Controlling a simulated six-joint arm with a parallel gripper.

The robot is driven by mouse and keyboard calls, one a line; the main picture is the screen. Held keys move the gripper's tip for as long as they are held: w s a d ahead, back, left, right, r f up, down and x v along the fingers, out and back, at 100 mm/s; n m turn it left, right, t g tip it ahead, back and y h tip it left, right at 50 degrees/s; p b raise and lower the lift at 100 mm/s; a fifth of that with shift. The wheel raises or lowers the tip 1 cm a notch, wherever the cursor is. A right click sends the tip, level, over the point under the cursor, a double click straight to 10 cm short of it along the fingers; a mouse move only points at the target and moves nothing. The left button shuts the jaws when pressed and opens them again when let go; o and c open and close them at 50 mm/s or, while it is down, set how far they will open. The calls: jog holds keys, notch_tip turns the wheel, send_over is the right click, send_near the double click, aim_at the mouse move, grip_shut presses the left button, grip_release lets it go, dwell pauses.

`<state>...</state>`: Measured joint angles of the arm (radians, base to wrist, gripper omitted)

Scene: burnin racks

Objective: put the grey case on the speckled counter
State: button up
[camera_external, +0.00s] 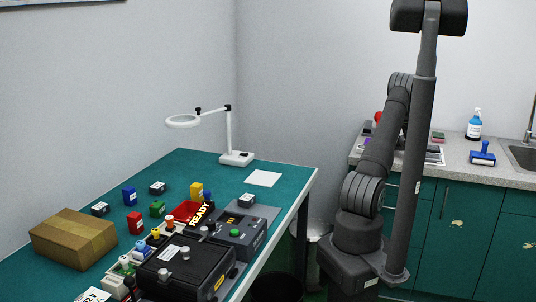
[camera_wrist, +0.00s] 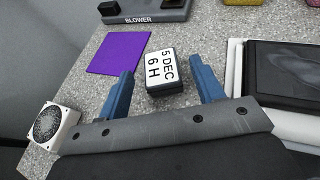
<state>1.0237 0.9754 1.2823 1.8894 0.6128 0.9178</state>
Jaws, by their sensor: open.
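A small dark grey case (camera_wrist: 165,86) with a white label reading "5 DEC 6 H" sits on the speckled counter (camera_wrist: 205,45) in the wrist view. My gripper (camera_wrist: 163,76) is open, its two blue fingers on either side of the case, with visible gaps. Whether the case's base rests flat on the counter is hard to tell. In the external view the speckled counter (camera_external: 508,176) is at the right, behind my arm. My gripper and this case cannot be made out there.
Near the case lie a purple mat (camera_wrist: 119,53), a grey stand marked BLOWER (camera_wrist: 146,16), a white fan (camera_wrist: 52,127) and a tray with a dark panel (camera_wrist: 290,75). A blue spray bottle (camera_external: 474,126) stands near the sink. The green table (camera_external: 180,163) holds several small blocks and boxes.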

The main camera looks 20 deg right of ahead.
jog(key=v, duration=1)
jog(key=shift+a, duration=0.1)
jog(key=x, duration=1.2)
jog(key=shift+s, duration=0.1)
jog(key=shift+r, duration=1.2)
